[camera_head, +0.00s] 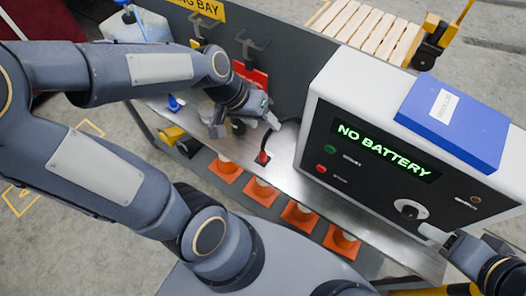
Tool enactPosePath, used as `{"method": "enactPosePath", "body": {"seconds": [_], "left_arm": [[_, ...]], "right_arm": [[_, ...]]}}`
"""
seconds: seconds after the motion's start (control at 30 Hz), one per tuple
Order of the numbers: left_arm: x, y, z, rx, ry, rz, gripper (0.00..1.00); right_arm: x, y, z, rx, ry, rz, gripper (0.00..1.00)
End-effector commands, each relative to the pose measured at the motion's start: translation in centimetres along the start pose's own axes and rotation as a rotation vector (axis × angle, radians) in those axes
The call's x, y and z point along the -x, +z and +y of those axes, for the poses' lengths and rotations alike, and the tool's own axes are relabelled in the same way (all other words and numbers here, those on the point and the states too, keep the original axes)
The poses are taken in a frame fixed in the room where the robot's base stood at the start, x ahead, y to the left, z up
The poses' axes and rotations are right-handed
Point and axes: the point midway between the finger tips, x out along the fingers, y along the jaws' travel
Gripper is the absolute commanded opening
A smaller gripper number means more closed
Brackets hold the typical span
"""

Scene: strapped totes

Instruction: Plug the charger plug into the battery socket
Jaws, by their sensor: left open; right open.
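The charger is a large white box with a dark front (345,150) on the metal bench, its green display reading "NO BATTERY". A black cable (272,125) loops from its left side to a small red-and-black piece (262,158) on the bench, which looks like the plug. My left gripper (240,118) is open above the bench, up and left of that piece and apart from it. A small dark thing shows behind its fingers, too hidden to name. My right gripper (438,238) is open at the lower right, close to the charger's dial (410,210). I cannot make out the battery socket.
A blue box (455,120) with a white label lies on the charger. Several orange cones (300,215) stand below the bench's front edge. A grey back panel (290,45) with hooks rises behind. The bench surface (285,180) left of the charger is mostly bare.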

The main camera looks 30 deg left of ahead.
Motion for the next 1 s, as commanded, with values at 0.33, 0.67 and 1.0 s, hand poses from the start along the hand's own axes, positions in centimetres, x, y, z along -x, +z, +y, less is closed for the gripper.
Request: {"method": "enactPosePath", "body": {"seconds": [0.33,0.67,1.0], "left_arm": [[-13.1,-3.1,-6.3,-0.072,-0.218,-0.211,0.49],[-19.5,-2.0,-11.1,-0.191,-0.377,-0.300,0.49],[-19.8,-1.9,-11.4,-0.199,-0.387,-0.304,0.49]], "right_arm": [[1.9,-1.0,-0.9,0.000,0.000,0.000,0.52],[2.6,-1.3,-1.2,0.000,0.000,0.000,0.52],[2.6,-1.3,-1.2,0.000,0.000,0.000,0.52]]}}
